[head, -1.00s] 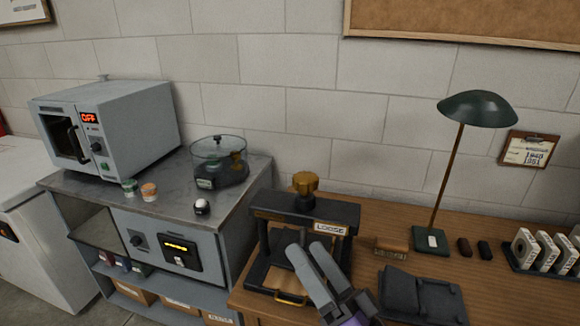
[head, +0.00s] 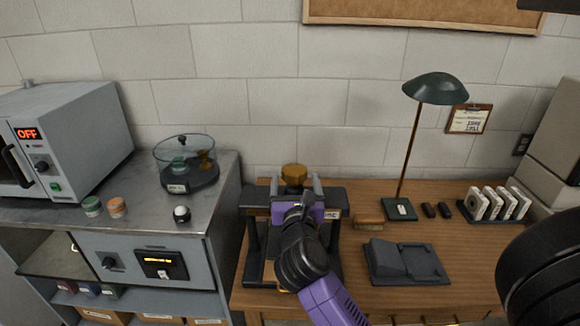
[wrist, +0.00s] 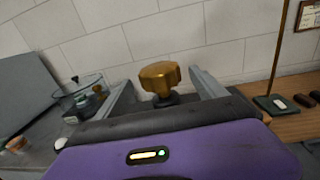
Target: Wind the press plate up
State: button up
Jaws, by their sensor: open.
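The press (head: 255,238) is a dark frame on the wooden desk, with a brass knob (head: 294,174) on top. My arm covers much of its front and its plate, and only the end of its label shows. My gripper (head: 296,186) is open at the top of the press, with a finger on either side of the knob in the picture. In the wrist view the knob (wrist: 160,79) stands between the two spread fingers (wrist: 163,92), with gaps on both sides. I cannot tell how far the knob reaches between the fingertips in depth.
A green lamp (head: 434,88), a dark book-like stand (head: 404,262) and a wooden block (head: 368,220) are right of the press. A metal cabinet (head: 222,180) with a glass-domed device (head: 186,165) stands left. The brick wall is close behind.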

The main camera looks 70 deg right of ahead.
aim_at(294, 166)
jog(key=p+x, duration=0.2)
jog(key=x, duration=0.5)
jog(key=shift+w+d, duration=0.15)
jog(key=shift+c, duration=0.2)
jog(key=c, duration=1.3)
jog(key=shift+r, duration=0.1)
jog(key=shift+c, duration=0.2)
